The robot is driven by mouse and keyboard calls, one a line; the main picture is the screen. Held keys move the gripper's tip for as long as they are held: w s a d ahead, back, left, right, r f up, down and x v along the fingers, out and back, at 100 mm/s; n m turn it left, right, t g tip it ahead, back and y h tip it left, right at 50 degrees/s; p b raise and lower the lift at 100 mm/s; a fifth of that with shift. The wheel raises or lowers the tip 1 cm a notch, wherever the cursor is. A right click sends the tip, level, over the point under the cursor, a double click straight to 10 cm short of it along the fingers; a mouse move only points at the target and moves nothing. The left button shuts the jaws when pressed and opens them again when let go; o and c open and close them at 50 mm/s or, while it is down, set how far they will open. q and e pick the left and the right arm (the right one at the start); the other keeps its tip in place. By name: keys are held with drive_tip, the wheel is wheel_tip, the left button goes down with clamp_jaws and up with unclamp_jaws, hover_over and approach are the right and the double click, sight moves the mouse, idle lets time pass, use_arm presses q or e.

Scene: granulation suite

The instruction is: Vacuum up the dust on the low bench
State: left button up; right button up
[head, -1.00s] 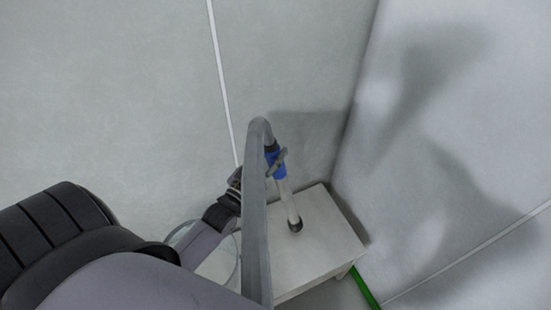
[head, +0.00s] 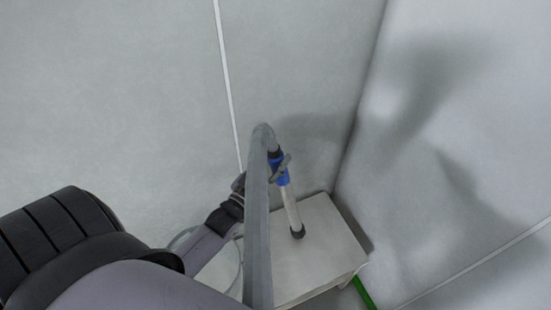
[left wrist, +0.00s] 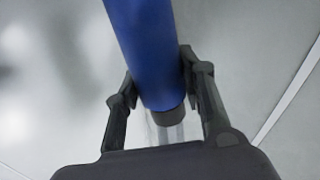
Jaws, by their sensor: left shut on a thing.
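The low bench (head: 318,250) is a pale, white-topped bench in the corner, in the lower middle of the head view. The vacuum wand has a blue grip (head: 280,172), a clear tube and a dark round nozzle (head: 297,231) at or just above the bench top. A grey hose (head: 258,215) arches from the wand's upper end and hides part of my arm and the bench. My left gripper (head: 281,170) is shut on the blue grip. In the left wrist view its fingers stand on both sides of the blue grip (left wrist: 146,50). I can make out no dust. My right gripper is not in view.
A round clear container (head: 228,268) is at the left of the bench, partly hidden by my arm. Grey walls (head: 300,60) close in behind and to the right. A green strip (head: 364,292) runs along the floor by the bench's right side.

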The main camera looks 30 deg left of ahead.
sight(276, 149)
use_arm(q)
drive_tip(key=shift+r, duration=0.1)
wheel_tip(276, 149, up, 8)
drive_tip(key=p, duration=0.8)
